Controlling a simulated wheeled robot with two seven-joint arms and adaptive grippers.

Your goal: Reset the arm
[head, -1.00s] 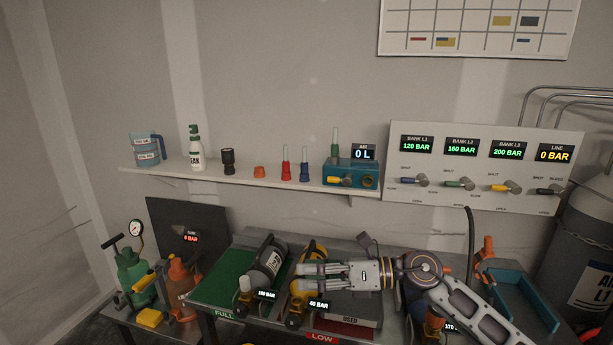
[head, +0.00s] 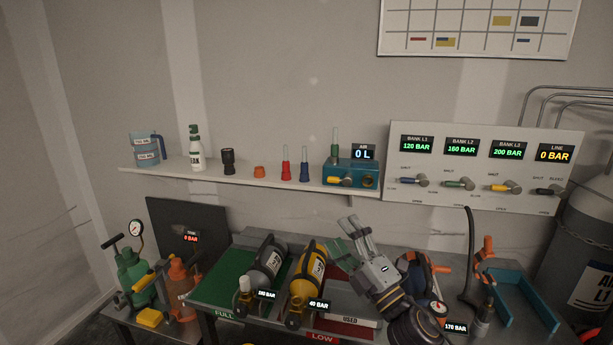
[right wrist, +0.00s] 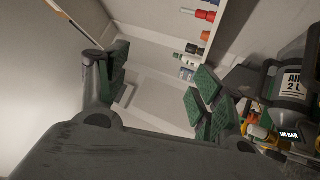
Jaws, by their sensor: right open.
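My right arm comes in from the lower right in the head view. Its gripper (head: 350,240) is raised and tilted up to the left, above the right part of the bench. The fingers are spread and empty, and their green pads show. In the right wrist view the gripper (right wrist: 160,85) has its pads wide apart with nothing between them. The yellow cylinder (head: 309,268) marked 40 BAR lies to the left of the gripper, apart from it. My left arm and gripper are not in view.
A dark grey cylinder (head: 268,262) lies on the green mat (head: 213,283). A blue tray (head: 522,297) and orange-handled tool (head: 487,250) stand right of my arm. The shelf (head: 215,174) with bottles and the valve panel (head: 480,170) are behind. Open air lies above the bench.

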